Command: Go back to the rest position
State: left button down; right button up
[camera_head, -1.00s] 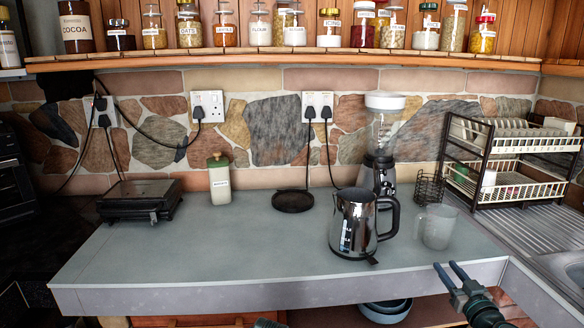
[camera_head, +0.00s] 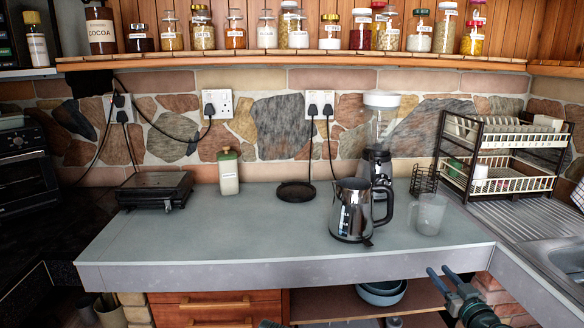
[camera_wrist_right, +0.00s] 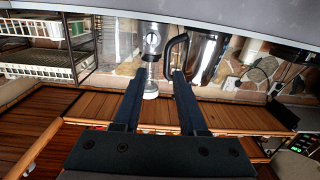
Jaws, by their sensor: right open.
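My right gripper (camera_head: 438,274) is at the lower right of the head view, in front of the counter's front edge and below its top. Its two fingers are apart with nothing between them. In the right wrist view the open fingers (camera_wrist_right: 154,75) also show, and the picture there is upside down. At the bottom edge of the head view only a small dark part shows that may be my left arm; its jaws cannot be seen.
The grey counter (camera_head: 270,235) holds a steel kettle (camera_head: 352,212), a clear jug (camera_head: 428,213), a blender (camera_head: 378,165), a black grill (camera_head: 154,190) and a bottle (camera_head: 228,171). A dish rack (camera_head: 500,155) stands at right by the sink (camera_head: 560,258). Bowls (camera_head: 382,292) sit below.

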jog(key=s+a+f+n+g+y, duration=0.15)
jog(key=a+f+g, duration=0.25)
jog(key=a, duration=0.5)
jog(key=s+a+f+n+g+y, duration=0.1)
jog(key=a+f+g+y, duration=0.15)
jog(key=a+f, duration=0.45)
jog(key=s+a+f+n+g+y, duration=0.2)
jog(key=a+g, duration=0.2)
jog(key=a, duration=0.7)
jog(key=s+a+f+m+g+h, duration=0.1)
jog(key=s+a+f+g+h, duration=0.25)
jog(key=s, duration=0.25)
jog(key=s+a+f+m+g+h, duration=0.1)
jog(key=s+a+f+g+h, duration=0.3)
jog(key=s, duration=0.3)
notch_tip(320, 180, up, 13)
jog(key=s+d+h+p, duration=0.1)
jog(key=d+p, duration=0.1)
jog(key=p, duration=1.1)
jog(key=shift+s, duration=0.15)
jog(key=shift+h, duration=0.25)
